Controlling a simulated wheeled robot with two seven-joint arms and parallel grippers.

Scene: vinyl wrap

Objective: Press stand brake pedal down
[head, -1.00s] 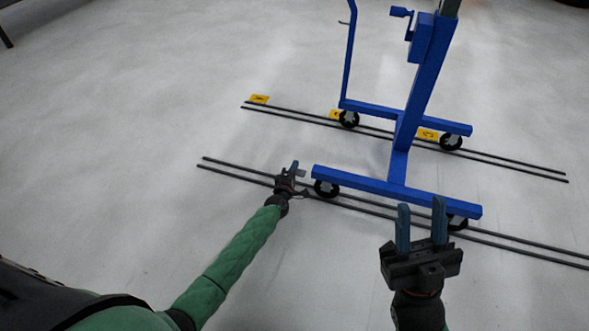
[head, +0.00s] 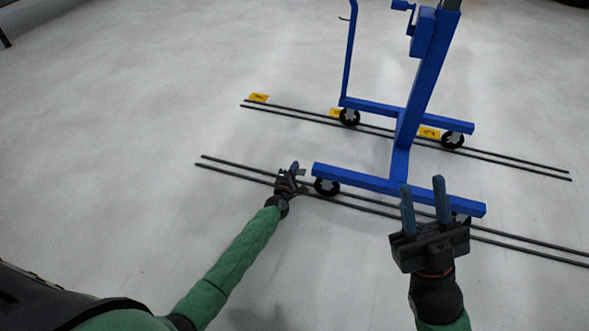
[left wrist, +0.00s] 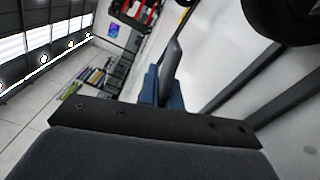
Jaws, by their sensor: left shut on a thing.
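The blue wheeled stand (head: 400,184) is on the floor, its casters by the rails. Its near left caster (head: 326,187) is beside my left gripper (head: 294,170). My left gripper is low, just left of this caster, with its blue fingers close together; they also show in the left wrist view (left wrist: 163,88). The brake pedal cannot be told apart clearly at the dark caster. My right gripper (head: 424,204) is open and empty, in front of the stand's near right leg.
Two pairs of thin dark rails, near (head: 230,169) and far (head: 290,113), run along the floor. Yellow markers (head: 258,98) lie at the far rails. The stand's upright column (head: 425,75) rises at the right. The floor to the left is clear.

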